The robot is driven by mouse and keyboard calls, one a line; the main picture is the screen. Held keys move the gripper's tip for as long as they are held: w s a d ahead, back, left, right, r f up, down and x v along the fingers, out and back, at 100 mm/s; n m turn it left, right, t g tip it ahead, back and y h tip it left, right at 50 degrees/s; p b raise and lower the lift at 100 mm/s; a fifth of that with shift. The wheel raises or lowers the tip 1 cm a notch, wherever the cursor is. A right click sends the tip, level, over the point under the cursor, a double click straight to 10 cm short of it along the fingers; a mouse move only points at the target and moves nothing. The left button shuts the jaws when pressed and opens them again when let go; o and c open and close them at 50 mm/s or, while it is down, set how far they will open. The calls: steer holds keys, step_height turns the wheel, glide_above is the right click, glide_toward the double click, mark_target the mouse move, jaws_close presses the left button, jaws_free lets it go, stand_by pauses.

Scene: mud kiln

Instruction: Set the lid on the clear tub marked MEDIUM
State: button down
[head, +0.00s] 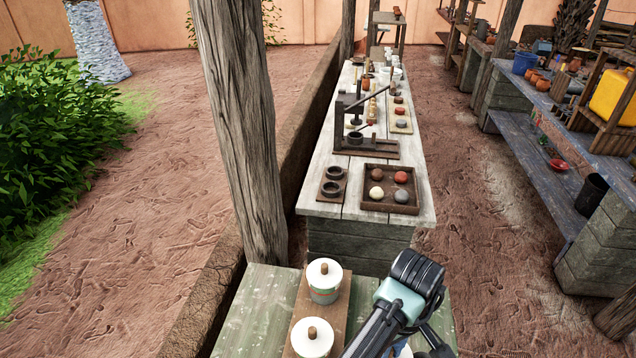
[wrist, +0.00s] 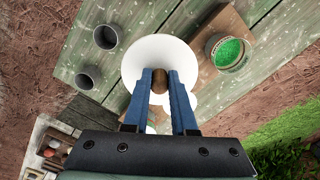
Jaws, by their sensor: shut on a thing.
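In the wrist view my gripper (wrist: 160,78) has its blue fingers shut on the brown knob of a round white lid (wrist: 148,50). The lid looks much nearer the camera than the bench and hides what is under it. Beside it an open tub with green contents (wrist: 229,50) stands on a brown board (wrist: 234,22). In the head view two tubs with white lids and brown knobs stand on the board: one with a coloured label (head: 325,292) and a nearer one (head: 312,340). No MEDIUM marking is readable. My gripper and held lid are not clear in the head view.
Two grey cups (wrist: 107,36) (wrist: 88,77) stand on the green plank bench (head: 245,315), across the held lid from the open tub. Beyond is a pale worktable (head: 325,209) with a press (head: 368,149) and a tray of balls (head: 364,204). A wooden post (head: 243,130) rises left.

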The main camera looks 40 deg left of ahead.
steer(key=s+a+f+n+p, duration=0.2)
steer(key=s+a+f+n, duration=0.15)
steer(key=s, duration=0.55)
steer(key=s+a+f+n+p, duration=0.25)
steer(key=s+a+n, duration=0.2)
steer(key=s, duration=0.35)
step_height(320, 180, down, 7)
steer(key=b, duration=0.7)
steer(key=shift+f+m, duration=0.15)
steer(key=shift+m, duration=0.15)
steer(key=shift+a+f+b, duration=0.1)
steer(key=shift+f+b, duration=0.5)
steer(key=c, duration=0.6)
jaws_free()
steer(key=shift+c, duration=0.2)
step_height(320, 180, up, 13)
steer(key=p, duration=0.1)
